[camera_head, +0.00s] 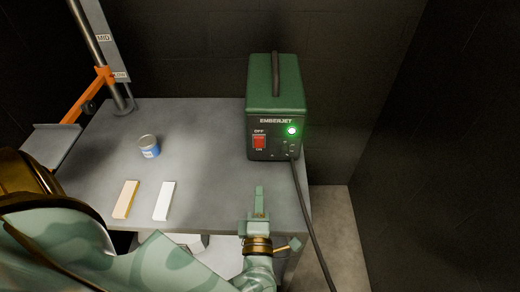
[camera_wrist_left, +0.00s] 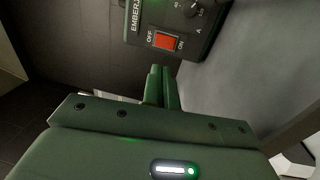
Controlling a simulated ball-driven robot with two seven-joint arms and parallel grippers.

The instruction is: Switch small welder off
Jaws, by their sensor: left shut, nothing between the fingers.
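The small welder is a green box (camera_head: 275,95) labelled EMBERJET, standing at the back right of the grey table. Its front has a red rocker switch (camera_head: 259,142) with OFF above and ON below, and a lit green lamp (camera_head: 292,131). The switch also shows in the left wrist view (camera_wrist_left: 165,41), with part of the welder's front (camera_wrist_left: 205,30). My left gripper (camera_head: 259,190) is shut and empty, in front of the welder and just below the switch in the picture, apart from it. Its fingertips show in the wrist view (camera_wrist_left: 160,72). My right gripper is not seen.
A grey table (camera_head: 205,125) holds a blue can (camera_head: 149,147), a tan block (camera_head: 126,199) and a white block (camera_head: 164,201). A black cable (camera_head: 311,230) hangs from the welder past the table's right edge. Dark walls enclose the booth.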

